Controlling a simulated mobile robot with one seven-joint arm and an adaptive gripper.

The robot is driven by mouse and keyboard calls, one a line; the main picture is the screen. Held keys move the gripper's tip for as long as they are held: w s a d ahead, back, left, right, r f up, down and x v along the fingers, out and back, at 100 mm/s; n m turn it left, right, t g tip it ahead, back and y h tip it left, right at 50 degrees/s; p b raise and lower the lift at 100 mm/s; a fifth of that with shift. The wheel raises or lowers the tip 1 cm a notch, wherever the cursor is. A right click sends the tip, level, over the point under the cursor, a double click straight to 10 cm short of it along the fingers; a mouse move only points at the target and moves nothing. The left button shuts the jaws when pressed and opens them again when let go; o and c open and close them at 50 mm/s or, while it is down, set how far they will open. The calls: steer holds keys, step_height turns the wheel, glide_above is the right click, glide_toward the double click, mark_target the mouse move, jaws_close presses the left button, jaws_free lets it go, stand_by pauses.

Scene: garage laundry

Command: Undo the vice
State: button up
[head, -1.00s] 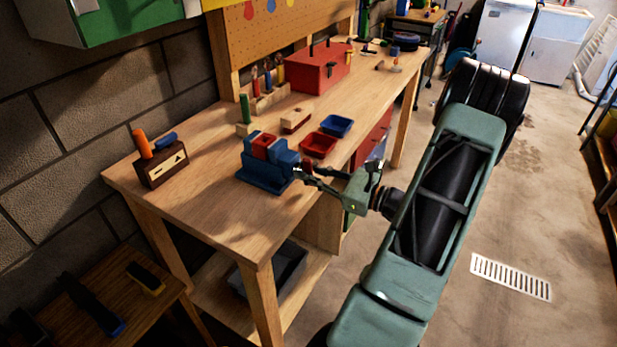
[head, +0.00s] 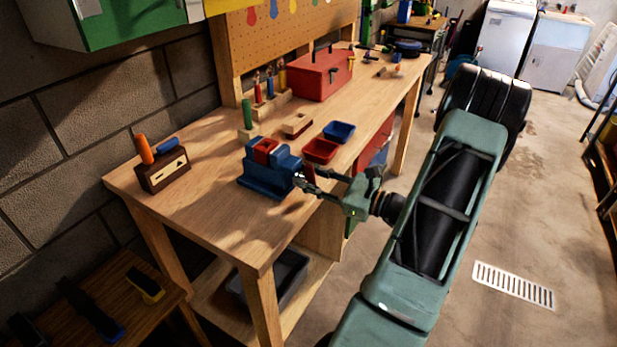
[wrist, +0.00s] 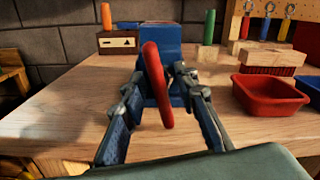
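The blue vice (head: 262,183) stands at the near edge of the workbench in the head view, with a red block (head: 265,150) in its top. In the wrist view the vice (wrist: 160,50) is straight ahead, with its red handle bar (wrist: 157,85) facing me, tilted a little from upright. My gripper (head: 305,180) is at the vice's front. In the wrist view my gripper's fingers (wrist: 157,78) are apart, one on each side of the bar. Gaps show between bar and fingers, so it does not look gripped. The vice's screw is mostly hidden behind the bar.
A red bin (head: 320,151) and a blue bin (head: 339,131) sit close to the right of the vice. A brown block holder (head: 163,170) stands at the bench's left end. A red toolbox (head: 320,75) is farther back. The bench front-left is clear.

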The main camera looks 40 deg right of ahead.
steer(key=shift+s, duration=0.1)
steer(key=v, duration=1.2)
steer(key=shift+a, duration=0.15)
